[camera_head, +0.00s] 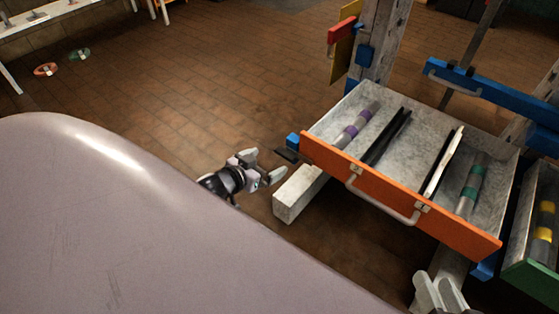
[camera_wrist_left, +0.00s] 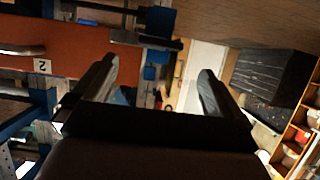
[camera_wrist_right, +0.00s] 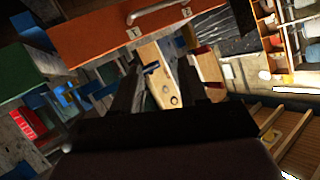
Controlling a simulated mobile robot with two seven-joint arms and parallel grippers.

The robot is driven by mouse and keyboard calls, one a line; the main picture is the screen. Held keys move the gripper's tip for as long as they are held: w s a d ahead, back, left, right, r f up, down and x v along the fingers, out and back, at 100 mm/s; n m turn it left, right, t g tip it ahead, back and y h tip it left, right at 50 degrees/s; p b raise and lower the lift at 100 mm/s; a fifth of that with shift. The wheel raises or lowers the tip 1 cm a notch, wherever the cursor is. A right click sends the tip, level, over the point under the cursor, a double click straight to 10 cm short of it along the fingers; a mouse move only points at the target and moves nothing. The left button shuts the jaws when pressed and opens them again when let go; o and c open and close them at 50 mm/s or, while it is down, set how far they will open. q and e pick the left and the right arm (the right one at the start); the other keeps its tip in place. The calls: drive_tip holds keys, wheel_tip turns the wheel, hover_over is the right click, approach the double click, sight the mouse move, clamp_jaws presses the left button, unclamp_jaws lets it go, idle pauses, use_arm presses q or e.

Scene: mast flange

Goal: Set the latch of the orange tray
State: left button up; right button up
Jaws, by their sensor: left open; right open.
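The orange tray (camera_head: 400,196) is pulled out of the frame, with a grey handle (camera_head: 385,200) on its front. It holds tubes and dark and white strips. A blue block with a dark flat tab (camera_head: 287,156) sits at the tray's left end, possibly the latch; I cannot tell its setting. My left gripper (camera_head: 263,167) is open and empty, just left of that tab and apart from it. The orange front (camera_wrist_left: 85,52) and blue parts (camera_wrist_left: 150,72) show in the left wrist view. My right gripper (camera_head: 438,292) is open and empty, below the tray's right front.
A pale beam (camera_head: 300,192) lies under the tray's left side. A green-fronted tray (camera_head: 530,283) stands at the right, and a blue-fronted one (camera_head: 490,90) behind. Wooden posts (camera_head: 378,45) rise behind the tray.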

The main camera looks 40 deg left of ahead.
sight(284, 154)
use_arm(q)
drive_tip(key=shift+b+x, duration=1.7)
drive_tip(key=shift+x, duration=1.85)
drive_tip(key=shift+r, duration=0.1)
drive_tip(key=shift+s, duration=0.1)
drive_tip(key=c, duration=1.5)
